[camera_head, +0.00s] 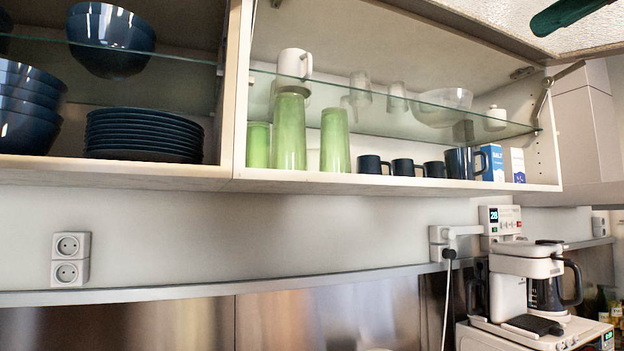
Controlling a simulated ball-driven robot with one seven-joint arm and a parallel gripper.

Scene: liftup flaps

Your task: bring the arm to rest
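My gripper cannot be made out in the head view. A dark green rounded piece (565,15) cuts into the top right corner in front of the raised flap (500,22); I cannot tell what it belongs to. The flap is lifted, and its hinge arm (543,100) shows at the cabinet's right side. The right wall cabinet (400,186) stands open, with glasses, cups and cartons inside.
Green glasses (289,132), dark mugs (403,167) and a clear bowl (443,105) stand in the cabinet. Dark bowls (110,40) and stacked plates (145,133) fill the left one. A coffee maker (526,285) is at lower right.

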